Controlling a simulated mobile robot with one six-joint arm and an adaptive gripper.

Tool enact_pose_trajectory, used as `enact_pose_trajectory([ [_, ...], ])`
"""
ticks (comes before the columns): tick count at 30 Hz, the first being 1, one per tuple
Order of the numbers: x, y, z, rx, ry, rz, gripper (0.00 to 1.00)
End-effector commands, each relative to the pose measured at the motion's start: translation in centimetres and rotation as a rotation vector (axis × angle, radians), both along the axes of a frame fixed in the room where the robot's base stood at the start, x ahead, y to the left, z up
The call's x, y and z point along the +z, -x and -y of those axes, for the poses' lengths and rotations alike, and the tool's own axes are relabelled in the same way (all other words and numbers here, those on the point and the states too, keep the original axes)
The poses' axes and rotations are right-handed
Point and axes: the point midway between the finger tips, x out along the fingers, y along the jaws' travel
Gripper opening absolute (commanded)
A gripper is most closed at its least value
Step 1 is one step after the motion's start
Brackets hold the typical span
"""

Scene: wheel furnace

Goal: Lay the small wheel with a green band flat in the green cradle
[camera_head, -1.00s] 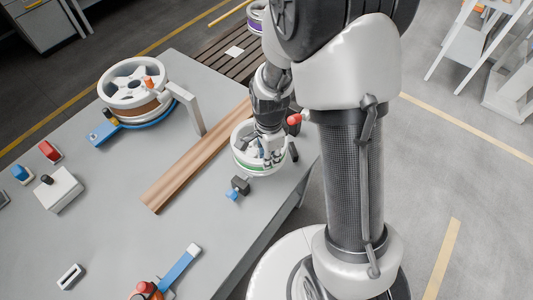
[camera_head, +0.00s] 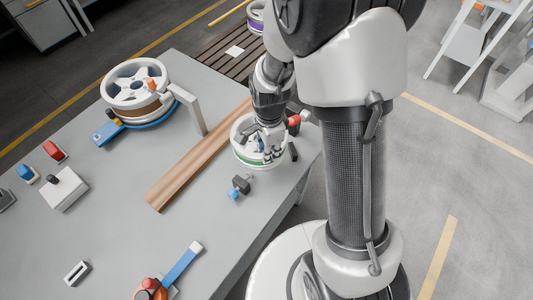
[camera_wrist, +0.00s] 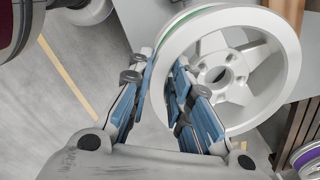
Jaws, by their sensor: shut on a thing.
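The small white wheel with a green band (camera_head: 239,150) is at the right end of the grey table in the head view, roughly flat with its spoked face up. The wheel fills the upper right of the wrist view (camera_wrist: 287,45), its green band showing along the left side. My gripper (camera_head: 272,157) reaches down over it. In the wrist view my gripper (camera_wrist: 163,88) is shut on the wheel's rim, one blue-padded finger outside and the other inside. No green cradle can be made out; I cannot tell what lies under the wheel.
A brown-banded wheel (camera_head: 133,80) sits in a blue holder at the back left, beside a grey post (camera_head: 193,107). A wooden strip (camera_head: 190,170) runs left of the small wheel. A black-and-blue clamp (camera_head: 240,185) stands just in front. A purple-banded wheel (camera_head: 255,17) is beyond the table.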

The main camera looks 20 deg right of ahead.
Motion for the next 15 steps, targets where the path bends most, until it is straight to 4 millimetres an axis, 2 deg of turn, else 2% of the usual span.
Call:
enact_pose_trajectory([
  [15,2.1,-0.1,0.0,0.0,0.0,0.004,0.0],
])
